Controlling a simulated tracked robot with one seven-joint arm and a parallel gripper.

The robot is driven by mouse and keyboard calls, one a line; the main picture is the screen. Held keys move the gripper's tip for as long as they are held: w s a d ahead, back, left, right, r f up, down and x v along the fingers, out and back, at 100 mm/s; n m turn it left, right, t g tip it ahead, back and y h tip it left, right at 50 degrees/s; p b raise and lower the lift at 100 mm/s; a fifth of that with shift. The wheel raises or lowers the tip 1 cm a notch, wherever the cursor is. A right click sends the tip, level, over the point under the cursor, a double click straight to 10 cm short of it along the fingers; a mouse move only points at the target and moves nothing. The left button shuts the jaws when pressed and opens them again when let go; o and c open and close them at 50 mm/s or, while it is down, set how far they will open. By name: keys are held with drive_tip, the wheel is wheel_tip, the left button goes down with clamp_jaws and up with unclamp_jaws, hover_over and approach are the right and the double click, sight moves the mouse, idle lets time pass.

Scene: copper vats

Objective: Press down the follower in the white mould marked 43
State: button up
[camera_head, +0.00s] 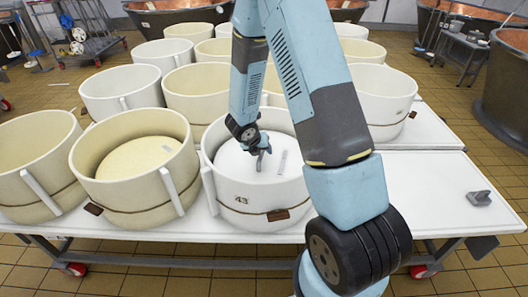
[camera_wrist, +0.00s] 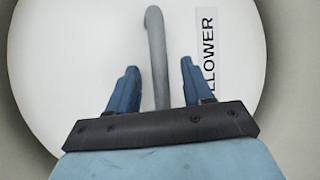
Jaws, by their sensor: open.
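The white mould marked 43 (camera_head: 238,213) stands at the front of the white table, with a cord and a brown tag around it. Inside it lies the follower (camera_head: 234,163), a white disc with a grey handle and a label. In the wrist view the follower (camera_wrist: 75,60) fills most of the picture, with part of its label reading "LLOWER". Its curved grey handle (camera_wrist: 156,45) runs between the fingers. My gripper (camera_wrist: 160,80) is open, with one blue finger on each side of the handle. In the head view my gripper (camera_head: 258,151) is inside the mould, over the disc. Contact cannot be told.
A cream mould (camera_head: 130,202) with a yellowish disc stands just left, and another mould (camera_head: 35,195) left of that. Several more moulds stand behind. The table (camera_head: 420,200) is clear to the right, except for a small grey object (camera_head: 478,198). Copper vats (camera_head: 505,95) stand behind.

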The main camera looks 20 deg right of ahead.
drive_tip(key=shift+w+d+f, duration=0.25)
drive_tip(key=shift+d+f, duration=0.05)
drive_tip(key=shift+f, duration=0.3)
clamp_jaws()
idle(0.7)
drive_tip(key=shift+s+f, duration=0.2)
idle(1.7)
idle(0.5)
drive_tip(key=shift+o, duration=0.3)
unclamp_jaws()
drive_tip(key=shift+w+r, duration=0.15)
drive_tip(key=shift+r, duration=0.05)
